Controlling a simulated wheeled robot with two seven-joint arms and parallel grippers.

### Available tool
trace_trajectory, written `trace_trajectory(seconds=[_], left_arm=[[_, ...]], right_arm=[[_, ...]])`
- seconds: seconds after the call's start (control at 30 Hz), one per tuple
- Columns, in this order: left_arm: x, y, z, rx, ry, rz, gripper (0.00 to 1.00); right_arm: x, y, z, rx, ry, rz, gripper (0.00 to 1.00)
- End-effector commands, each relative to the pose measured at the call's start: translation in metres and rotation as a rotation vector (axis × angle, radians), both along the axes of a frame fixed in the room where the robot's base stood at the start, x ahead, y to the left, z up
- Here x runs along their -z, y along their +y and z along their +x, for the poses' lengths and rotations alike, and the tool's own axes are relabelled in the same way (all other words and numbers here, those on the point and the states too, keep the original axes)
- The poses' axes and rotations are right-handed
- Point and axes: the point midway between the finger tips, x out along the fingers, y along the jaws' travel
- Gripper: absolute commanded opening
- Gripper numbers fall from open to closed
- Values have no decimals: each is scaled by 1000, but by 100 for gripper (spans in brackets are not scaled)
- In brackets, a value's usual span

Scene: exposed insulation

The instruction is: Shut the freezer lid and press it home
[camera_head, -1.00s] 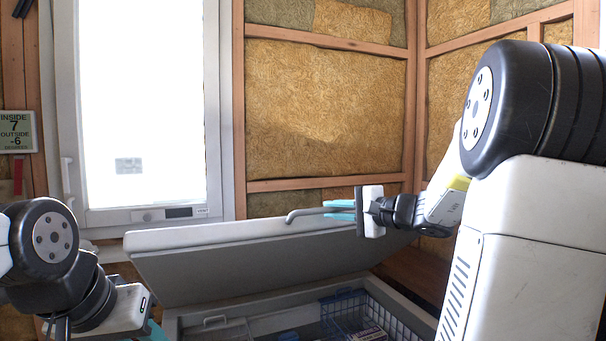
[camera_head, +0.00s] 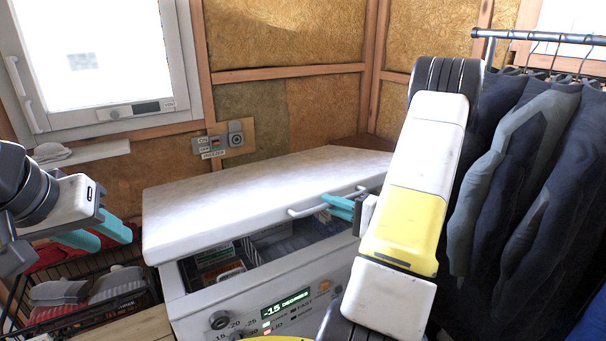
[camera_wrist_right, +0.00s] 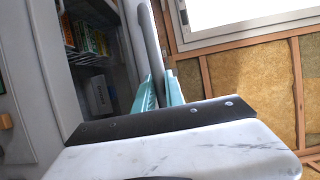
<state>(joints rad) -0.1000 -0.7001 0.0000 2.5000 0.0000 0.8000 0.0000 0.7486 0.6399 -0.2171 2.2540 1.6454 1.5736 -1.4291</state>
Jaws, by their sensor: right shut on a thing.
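The white chest freezer (camera_head: 205,318) stands in the middle of the head view with its lid (camera_head: 255,200) partly open. A gap at the front shows packages inside. The lid's bar handle (camera_head: 310,210) runs along its front edge. My right gripper (camera_head: 340,207) is shut on the handle at its right part, teal fingers around the bar. In the right wrist view the teal fingers (camera_wrist_right: 158,92) close on the upright-looking handle, with the freezer's open inside to the left. My left gripper (camera_head: 95,235) is at the left, away from the lid, its teal fingers apart with nothing between them.
Dark clothes (camera_head: 520,160) hang from a rail at the right. A wire basket (camera_head: 90,300) with folded items stands left of the freezer. The freezer's front has a lit temperature display (camera_head: 285,304) and knobs. A window (camera_head: 90,65) and an insulated wall are behind.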

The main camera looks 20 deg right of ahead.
Motion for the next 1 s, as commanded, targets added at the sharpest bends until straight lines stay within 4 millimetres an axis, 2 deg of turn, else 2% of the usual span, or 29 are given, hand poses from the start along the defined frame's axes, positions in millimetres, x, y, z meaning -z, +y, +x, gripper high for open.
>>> trace_trajectory(seconds=[0.03, 0.2, 0.5, 0.73, 0.93, 0.97, 1.0], left_arm=[[0, 0, 0, 0, 0, 0, 36], [0, 0, 0, 0, 0, 0, 36], [0, 0, 0, 0, 0, 0, 36], [0, 0, 0, 0, 0, 0, 36], [0, 0, 0, 0, 0, 0, 36], [0, 0, 0, 0, 0, 0, 36], [0, 0, 0, 0, 0, 0, 36]], right_arm=[[18, -2, -2, 0, 7, 7, 0], [66, -7, -9, -1, 7, 5, 0], [136, -9, -14, 0, -51, 14, 0], [168, -10, -14, -1, -100, 21, 0], [168, -10, -13, -1, -106, 19, 0], [168, -10, -13, -1, -106, 19, 20], [168, -10, -13, -1, -107, 18, 23]])
